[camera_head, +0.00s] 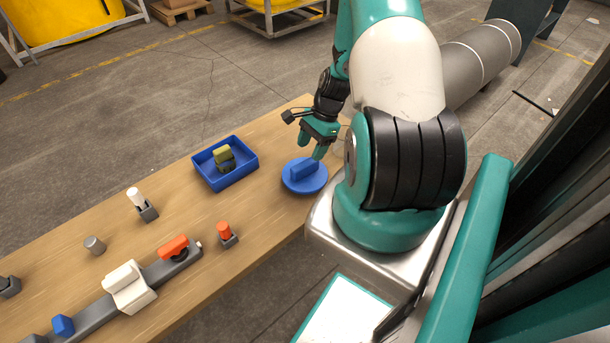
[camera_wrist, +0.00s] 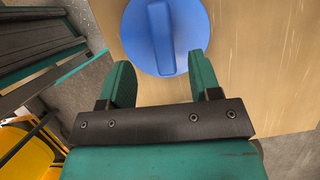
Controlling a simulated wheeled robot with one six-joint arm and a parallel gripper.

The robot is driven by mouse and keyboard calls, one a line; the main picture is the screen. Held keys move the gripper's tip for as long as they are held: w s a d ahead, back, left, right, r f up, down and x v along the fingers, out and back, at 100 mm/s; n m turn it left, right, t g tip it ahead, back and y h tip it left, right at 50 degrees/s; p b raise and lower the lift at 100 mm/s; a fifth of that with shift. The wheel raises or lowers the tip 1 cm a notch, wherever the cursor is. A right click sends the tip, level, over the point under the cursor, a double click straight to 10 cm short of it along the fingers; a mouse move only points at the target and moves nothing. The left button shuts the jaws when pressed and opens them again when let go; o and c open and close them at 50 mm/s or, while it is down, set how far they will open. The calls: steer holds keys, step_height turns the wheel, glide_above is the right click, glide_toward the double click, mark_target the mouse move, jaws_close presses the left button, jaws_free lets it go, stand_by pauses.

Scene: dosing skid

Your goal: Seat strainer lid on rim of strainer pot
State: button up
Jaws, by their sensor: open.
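The strainer lid (camera_head: 304,178) is a round blue disc with a raised bar handle, lying flat near the right end of the wooden table. In the wrist view the lid (camera_wrist: 185,30) is just beyond my fingertips, its handle (camera_wrist: 161,38) lined up with the gap between them. My gripper (camera_head: 311,149) is above the lid's far side, pointing down, open and empty. In the wrist view my gripper (camera_wrist: 160,60) shows two green fingers spread apart, not closed on the handle. I cannot identify the strainer pot for certain in either view.
A blue tray (camera_head: 251,176) holding a yellow-and-dark part stands left of the lid. Further left are a grey pipe assembly (camera_head: 157,272) with a white block (camera_head: 129,287) and orange handle (camera_head: 173,247), an orange-topped part (camera_head: 225,234), a white-topped part (camera_head: 137,198) and a grey cylinder (camera_head: 95,245).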

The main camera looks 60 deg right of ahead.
mark_target(306, 163)
steer(key=shift+d+x, duration=0.15)
steer(key=shift+x, duration=1.6)
steer(key=shift+d+x, duration=0.15)
steer(key=shift+x, duration=1.6)
steer(key=shift+f, duration=0.1)
steer(key=c, duration=1)
steer(key=shift+c, duration=0.3)
